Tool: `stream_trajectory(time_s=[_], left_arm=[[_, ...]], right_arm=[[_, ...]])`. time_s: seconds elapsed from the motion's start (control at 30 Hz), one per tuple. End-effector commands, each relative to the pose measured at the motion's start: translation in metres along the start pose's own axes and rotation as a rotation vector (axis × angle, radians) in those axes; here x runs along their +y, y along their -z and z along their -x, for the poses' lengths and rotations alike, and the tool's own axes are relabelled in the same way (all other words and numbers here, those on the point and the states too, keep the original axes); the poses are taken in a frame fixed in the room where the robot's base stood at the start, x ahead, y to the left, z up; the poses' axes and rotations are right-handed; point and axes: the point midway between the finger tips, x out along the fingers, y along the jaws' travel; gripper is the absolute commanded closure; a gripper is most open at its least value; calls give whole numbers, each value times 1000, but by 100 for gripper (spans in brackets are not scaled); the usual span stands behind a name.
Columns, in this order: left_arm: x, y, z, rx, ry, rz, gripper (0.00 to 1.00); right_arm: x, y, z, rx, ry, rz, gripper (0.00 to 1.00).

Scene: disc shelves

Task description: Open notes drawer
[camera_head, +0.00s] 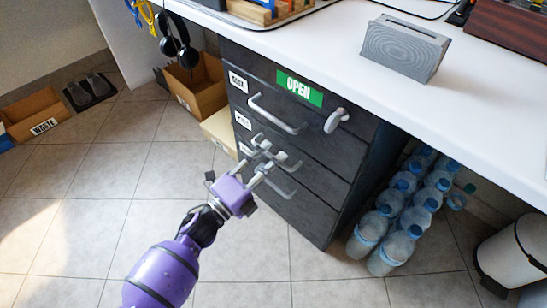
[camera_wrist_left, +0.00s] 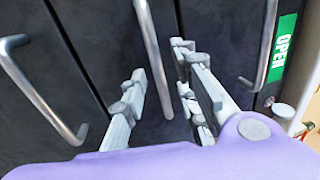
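A dark grey drawer cabinet (camera_head: 318,155) stands under the white desk, and its drawers look shut. Small white labels mark the drawers; the middle one (camera_head: 243,121) is too small to read surely. My left gripper (camera_head: 267,152) is at the middle drawer's handle. In the left wrist view that bar handle (camera_wrist_left: 153,60) runs into the gap between the fingers of my left gripper (camera_wrist_left: 160,105). The fingers are apart and the handle does not look clamped. The top handle (camera_head: 274,115) and the bottom handle (camera_head: 281,186) are free. My right gripper is out of view.
A green OPEN sign (camera_head: 299,88) and a grey knob (camera_head: 336,120) are on the cabinet's top part. Water bottles (camera_head: 405,205) stand to its right, a bin (camera_head: 515,255) farther right. A cardboard box (camera_head: 196,88) stands to its left. The tiled floor in front is clear.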

Motion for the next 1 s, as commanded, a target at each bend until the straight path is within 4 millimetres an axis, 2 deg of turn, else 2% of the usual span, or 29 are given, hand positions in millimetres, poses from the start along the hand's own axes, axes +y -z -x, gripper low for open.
stream_trajectory(time_s=[0.13, 0.4, 0.43, 0.63, 1.0], left_arm=[[0, 0, -12, -1, 0, 1, 72], [0, 0, -14, -1, -1, 2, 72], [0, 0, -14, -1, -1, 2, 73], [0, 0, -13, -1, -1, 2, 100], [0, 0, -13, -1, -1, 3, 100]], right_arm=[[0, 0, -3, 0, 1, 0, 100], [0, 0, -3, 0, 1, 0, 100], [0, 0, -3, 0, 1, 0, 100], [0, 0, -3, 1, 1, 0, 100], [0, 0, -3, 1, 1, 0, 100]])
